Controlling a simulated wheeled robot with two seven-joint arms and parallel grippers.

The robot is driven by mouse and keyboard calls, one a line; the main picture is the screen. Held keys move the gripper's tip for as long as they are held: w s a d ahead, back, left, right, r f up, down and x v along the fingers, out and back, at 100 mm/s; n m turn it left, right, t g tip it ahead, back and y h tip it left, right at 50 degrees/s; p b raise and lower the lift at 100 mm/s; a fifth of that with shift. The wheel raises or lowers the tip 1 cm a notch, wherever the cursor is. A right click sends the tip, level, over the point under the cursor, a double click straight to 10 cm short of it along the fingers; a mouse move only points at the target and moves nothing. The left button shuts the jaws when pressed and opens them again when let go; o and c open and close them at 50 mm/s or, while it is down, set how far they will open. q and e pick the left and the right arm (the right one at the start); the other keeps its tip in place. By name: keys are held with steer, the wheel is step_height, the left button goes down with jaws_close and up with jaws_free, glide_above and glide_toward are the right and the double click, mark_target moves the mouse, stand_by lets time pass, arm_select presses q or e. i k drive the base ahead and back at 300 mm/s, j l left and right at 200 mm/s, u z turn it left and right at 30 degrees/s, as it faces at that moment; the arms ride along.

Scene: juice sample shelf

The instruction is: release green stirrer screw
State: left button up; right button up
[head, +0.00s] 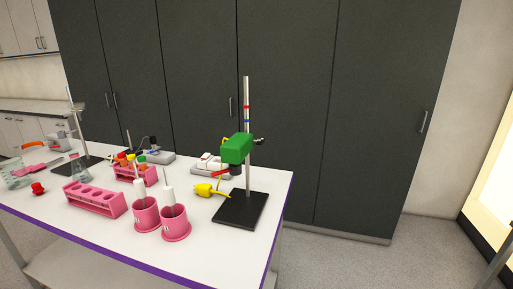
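A green stirrer head (236,149) is mounted on an upright metal rod (247,120) with a black base plate (241,211), near the right end of the table. A small dark screw or clamp knob (259,141) sticks out to the right of the rod at the stirrer's height. The green block is held well above the base. Red and blue bands mark the rod higher up. Neither of my grippers shows in the head view.
The white table (110,232) holds two pink cups (174,224) with white tools, a pink rack (95,201), a yellow object (204,190), a white device (211,166) and a second stand (72,120). Dark cabinets (285,110) stand behind. Floor is clear at right.

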mark_target(261, 141)
steer(key=u, duration=0.25)
steer(key=i+l+u, duration=0.25)
steer(key=l, duration=0.35)
steer(key=i+l+u, duration=0.1)
steer(key=l+u, duration=0.15)
steer(key=l, duration=0.4)
steer(key=i+l+u, duration=0.1)
steer(key=l+u, duration=0.15)
steer(key=l, duration=0.4)
steer(key=l+u, duration=0.25)
steer(key=l, duration=0.45)
steer(key=i, duration=0.05)
